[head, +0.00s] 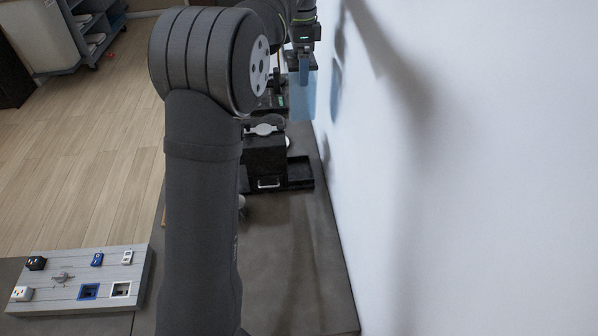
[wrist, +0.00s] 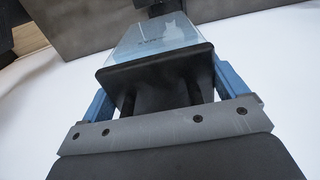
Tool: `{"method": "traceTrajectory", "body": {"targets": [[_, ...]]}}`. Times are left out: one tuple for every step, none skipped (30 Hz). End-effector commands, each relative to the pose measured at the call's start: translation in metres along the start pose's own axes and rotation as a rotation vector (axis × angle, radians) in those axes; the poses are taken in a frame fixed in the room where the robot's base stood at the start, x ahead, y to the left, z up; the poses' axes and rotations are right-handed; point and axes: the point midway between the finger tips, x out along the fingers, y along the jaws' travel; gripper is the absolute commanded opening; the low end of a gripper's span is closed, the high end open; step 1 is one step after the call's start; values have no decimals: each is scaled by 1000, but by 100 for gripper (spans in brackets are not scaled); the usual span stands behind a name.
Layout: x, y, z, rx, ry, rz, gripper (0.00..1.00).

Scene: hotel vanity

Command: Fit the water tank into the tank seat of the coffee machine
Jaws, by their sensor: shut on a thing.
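The water tank (head: 307,96), a translucent blue box, hangs upright beside the wall in the head view. In the wrist view the tank (wrist: 150,38) has a black end piece between my two blue fingers. My gripper (head: 301,70) is shut on that end, seen closely in the wrist view (wrist: 162,82). The black coffee machine (head: 265,160) stands on the counter, nearer the head camera and lower than the tank. A low black tray-like part (head: 300,173) at its right side looks like the tank seat. The tank is apart from it. My arm hides the machine's left side.
The white wall (head: 450,150) runs close along the right of the tank and counter. More dark items (head: 270,100) stand behind the machine, partly hidden. A grey board (head: 70,290) with sockets lies at lower left. The front counter (head: 295,250) is mostly clear.

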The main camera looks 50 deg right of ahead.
Motion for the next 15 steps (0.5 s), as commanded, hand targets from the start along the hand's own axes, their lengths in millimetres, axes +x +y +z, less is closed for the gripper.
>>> {"method": "traceTrajectory", "body": {"targets": [[-2,-8,0,-1,0,-1,27],[-3,-11,0,0,1,-2,27],[-4,-15,0,0,1,-2,27],[-5,-17,0,0,0,-1,27],[-6,-20,0,0,1,-2,27],[-6,-22,0,0,1,-2,27],[-6,-23,0,0,1,-2,27],[-6,-24,0,0,1,-2,27],[-4,-24,0,0,0,-1,27],[0,-25,0,0,0,0,27],[4,-25,0,0,-1,2,27],[11,-25,0,0,-1,2,27],[18,-24,0,0,-1,3,27],[25,-24,1,0,-1,3,27],[36,-24,0,0,-1,4,27]]}}
